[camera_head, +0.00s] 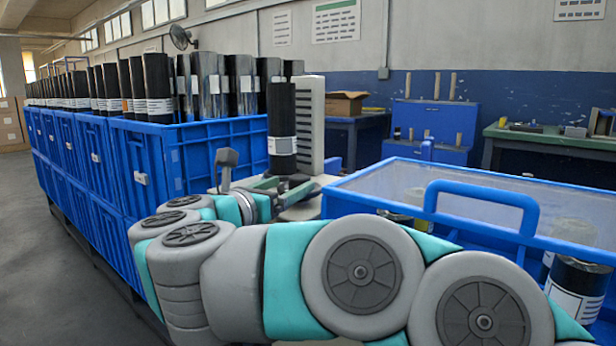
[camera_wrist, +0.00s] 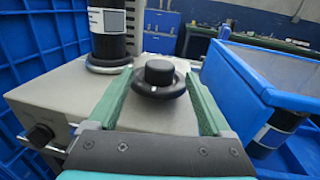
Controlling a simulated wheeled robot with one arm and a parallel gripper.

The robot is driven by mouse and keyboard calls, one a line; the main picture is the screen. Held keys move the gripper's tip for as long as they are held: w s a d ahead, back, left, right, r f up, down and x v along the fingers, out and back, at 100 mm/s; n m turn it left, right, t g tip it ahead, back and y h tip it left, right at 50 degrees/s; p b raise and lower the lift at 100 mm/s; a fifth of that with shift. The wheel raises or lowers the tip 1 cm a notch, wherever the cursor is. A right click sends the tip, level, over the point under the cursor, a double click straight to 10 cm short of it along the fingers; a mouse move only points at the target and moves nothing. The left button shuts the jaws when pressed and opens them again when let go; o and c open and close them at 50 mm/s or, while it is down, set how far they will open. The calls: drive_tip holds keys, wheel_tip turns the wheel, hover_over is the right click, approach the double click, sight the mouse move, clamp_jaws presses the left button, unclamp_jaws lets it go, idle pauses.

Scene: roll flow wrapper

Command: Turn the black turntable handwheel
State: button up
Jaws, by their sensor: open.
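The black handwheel (camera_wrist: 158,80), a round disc with a raised knob, sits on top of a beige machine (camera_wrist: 65,95) in the wrist view. My gripper (camera_wrist: 159,74) is open, with one green finger on each side of the handwheel; I cannot tell whether either finger touches it. A black roll with a white label (camera_wrist: 107,22) stands upright on a round base behind and left of the handwheel. The roll (camera_head: 282,130) also shows in the head view, beyond my gripper (camera_head: 283,188). There the handwheel is not clearly distinguishable.
A second black knob (camera_wrist: 40,135) is on the machine's left side. Blue crates full of upright rolls (camera_head: 150,170) line the left. A blue bin with a clear lid (camera_head: 400,185) stands close at right. A grey slotted column (camera_head: 311,115) rises behind the roll.

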sight(306, 176)
drive_tip(key=x, duration=0.8)
clamp_jaws()
drive_tip(key=shift+a, duration=0.1)
idle(0.4)
